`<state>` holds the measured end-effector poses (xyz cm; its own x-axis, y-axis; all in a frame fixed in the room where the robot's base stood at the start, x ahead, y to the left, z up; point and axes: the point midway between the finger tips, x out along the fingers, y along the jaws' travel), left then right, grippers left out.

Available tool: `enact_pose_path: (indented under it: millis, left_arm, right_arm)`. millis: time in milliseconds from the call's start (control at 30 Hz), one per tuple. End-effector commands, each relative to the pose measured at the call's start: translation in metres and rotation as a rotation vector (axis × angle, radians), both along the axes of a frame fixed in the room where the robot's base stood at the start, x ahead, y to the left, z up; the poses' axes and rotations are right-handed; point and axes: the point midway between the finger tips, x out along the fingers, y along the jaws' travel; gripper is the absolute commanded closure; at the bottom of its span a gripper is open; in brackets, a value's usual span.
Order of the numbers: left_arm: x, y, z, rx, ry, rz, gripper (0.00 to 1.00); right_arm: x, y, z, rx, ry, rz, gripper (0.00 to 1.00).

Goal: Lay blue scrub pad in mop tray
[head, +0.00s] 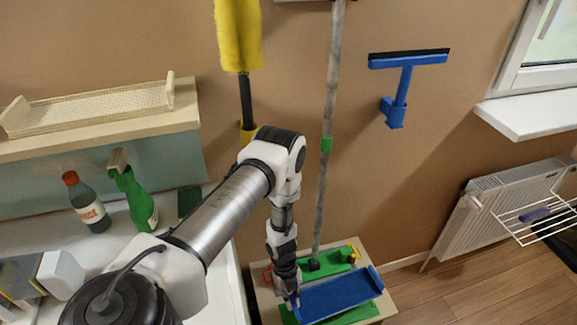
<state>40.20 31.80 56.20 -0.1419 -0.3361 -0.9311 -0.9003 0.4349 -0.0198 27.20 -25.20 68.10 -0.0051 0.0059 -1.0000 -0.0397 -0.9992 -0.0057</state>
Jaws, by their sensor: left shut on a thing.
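My left gripper (291,295) reaches down to the left end of a dark blue flat rectangle, which looks like the blue scrub pad (335,296). The gripper is shut on its left edge; the fingertips are small and partly hidden. The pad lies over or within a brighter blue tray, which looks like the mop tray (377,278), with a raised right end. Pad and tray blend in colour, so I cannot tell whether the pad rests on the tray floor. My right gripper is not in view.
A light wooden stand (262,298) bears the tray and green pieces. A long mop handle (330,130) rises behind it. A yellow duster (238,35) and blue squeegee (405,85) hang on the wall. Bottles stand on the left counter.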

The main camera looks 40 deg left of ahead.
Motion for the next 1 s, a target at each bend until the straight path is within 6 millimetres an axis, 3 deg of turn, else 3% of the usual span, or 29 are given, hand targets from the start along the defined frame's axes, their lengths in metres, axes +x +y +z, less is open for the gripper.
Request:
enact_pose_path:
  millis: [100,267,700,1000]
  left_arm:
    - [-0.006,0.012,-0.004,-0.001,0.0,-0.067,1.0]
    - [-0.007,0.014,-0.011,-0.001,0.0,-0.084,1.0]
    - [-0.007,0.013,-0.052,-0.003,-0.001,-0.082,1.0]
    - [-0.007,0.013,-0.054,-0.003,-0.001,-0.082,1.0]
  right_arm:
    - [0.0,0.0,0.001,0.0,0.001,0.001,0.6]
    - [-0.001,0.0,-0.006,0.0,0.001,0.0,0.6]
    - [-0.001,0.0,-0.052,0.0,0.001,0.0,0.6]
    - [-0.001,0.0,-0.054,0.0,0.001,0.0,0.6]
